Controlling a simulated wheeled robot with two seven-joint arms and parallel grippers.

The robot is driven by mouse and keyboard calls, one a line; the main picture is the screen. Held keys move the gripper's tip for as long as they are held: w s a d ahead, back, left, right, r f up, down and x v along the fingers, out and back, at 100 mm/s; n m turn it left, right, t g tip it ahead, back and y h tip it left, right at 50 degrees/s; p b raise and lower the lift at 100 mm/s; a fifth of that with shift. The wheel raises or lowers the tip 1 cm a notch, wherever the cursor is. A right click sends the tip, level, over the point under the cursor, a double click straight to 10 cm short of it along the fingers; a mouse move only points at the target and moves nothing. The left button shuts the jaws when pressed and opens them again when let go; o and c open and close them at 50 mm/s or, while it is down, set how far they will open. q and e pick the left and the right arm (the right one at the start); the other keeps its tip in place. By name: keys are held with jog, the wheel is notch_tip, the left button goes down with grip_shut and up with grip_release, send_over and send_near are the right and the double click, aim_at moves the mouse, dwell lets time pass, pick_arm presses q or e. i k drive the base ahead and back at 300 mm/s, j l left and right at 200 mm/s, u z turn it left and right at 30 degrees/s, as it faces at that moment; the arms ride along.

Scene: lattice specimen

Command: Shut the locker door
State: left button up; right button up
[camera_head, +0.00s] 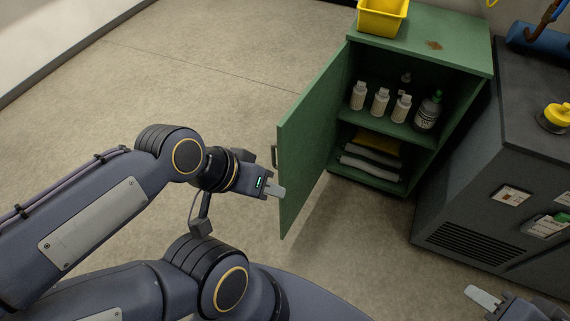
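The green locker (460,57) stands open at the upper right. Its door (312,140) is swung wide, hinged at the locker's left side, with its inner face towards me. A dark handle (274,155) sticks out on the outer side near the free edge. My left gripper (276,191) is at the door's free edge, below the handle; its pale fingertip overlaps the edge in the picture. I cannot tell whether it touches, or whether the fingers are parted. My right gripper (484,297) is at the bottom right, partly cut off, away from the door; its opening is unclear.
A yellow bin (382,18) stands on top. A dark grey cabinet (460,205) stands right of the locker. The floor left of the door is clear.

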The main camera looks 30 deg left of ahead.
aim_at(304, 133)
jog(key=j+z, duration=0.15)
jog(key=j, duration=0.4)
jog(key=k+j+z, duration=0.15)
jog(key=j, duration=0.4)
jog(key=k+j+z, duration=0.15)
jog(key=j, duration=0.4)
jog(key=i+j+z, duration=0.1)
jog(key=j, duration=0.2)
jog(key=i+j, duration=0.2)
jog(key=i+j+z, duration=0.15)
jog(key=j, duration=0.25)
jog(key=i+j, duration=0.1)
jog(key=j, duration=0.25)
jog(key=k+l+u, duration=0.3)
jog(key=u, duration=0.15)
jog(key=k+l+u, duration=0.4)
